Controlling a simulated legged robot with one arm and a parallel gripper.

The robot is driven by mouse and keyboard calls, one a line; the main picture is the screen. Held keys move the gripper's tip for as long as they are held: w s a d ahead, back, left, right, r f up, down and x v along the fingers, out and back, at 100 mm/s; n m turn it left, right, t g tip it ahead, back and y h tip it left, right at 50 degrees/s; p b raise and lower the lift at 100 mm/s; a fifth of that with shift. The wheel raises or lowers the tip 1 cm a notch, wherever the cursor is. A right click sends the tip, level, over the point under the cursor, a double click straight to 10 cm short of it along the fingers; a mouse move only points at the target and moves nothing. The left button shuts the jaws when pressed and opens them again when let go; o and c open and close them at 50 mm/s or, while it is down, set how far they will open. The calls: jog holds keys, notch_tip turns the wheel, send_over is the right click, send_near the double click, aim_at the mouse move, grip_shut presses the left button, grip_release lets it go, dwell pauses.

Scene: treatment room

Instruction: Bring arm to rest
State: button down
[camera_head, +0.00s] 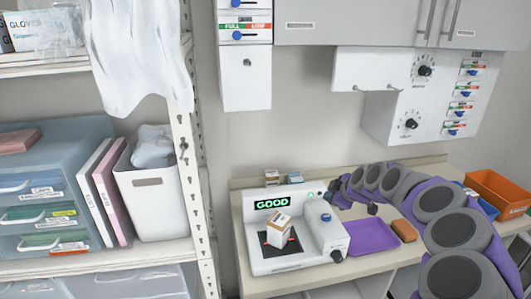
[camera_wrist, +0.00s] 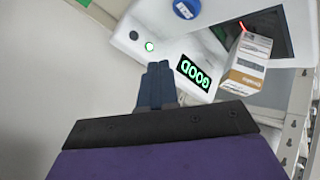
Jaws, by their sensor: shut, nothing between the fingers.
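My purple and grey arm (camera_head: 455,230) reaches in from the right over the counter. My gripper (camera_head: 328,196) is near the back right of a white device. In the wrist view its dark fingers (camera_wrist: 157,72) are together with nothing between them, and they appear apart from the device. The white device (camera_head: 264,266) has a screen (camera_head: 271,202) reading GOOD in green; the screen also shows in the wrist view (camera_wrist: 194,73). A small white and brown box (camera_head: 279,229) sits on the device's dark plate, and it also shows in the wrist view (camera_wrist: 244,77).
A purple tray (camera_head: 368,236), a brown block (camera_head: 404,230) and an orange bin (camera_head: 497,190) are on the counter. Two small boxes (camera_head: 272,177) stand behind the device. Wall cabinets (camera_head: 350,22) hang above. A shelf (camera_head: 110,263) with drawers and a white bin stands at the left.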

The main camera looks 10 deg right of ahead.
jog(key=s+a+r+m+g+y, duration=0.1)
jog(key=s+a+r+g, duration=0.15)
jog(key=s+a, duration=0.7)
jog(key=s+a+r+m+g+y, duration=0.1)
jog(key=s+a+r+g, duration=0.15)
jog(key=s+a, duration=0.7)
jog(key=s+f+m+g+h, duration=0.2)
jog(key=s+f+m+g, duration=0.1)
jog(key=s, duration=1.2)
jog(key=s+f+m+g+h, duration=0.2)
jog(key=s+m, duration=0.4)
jog(key=s, duration=0.9)
jog(key=shift+f+m+g, duration=0.3)
jog(key=shift+f+g, duration=0.1)
jog(key=shift+f, duration=0.1)
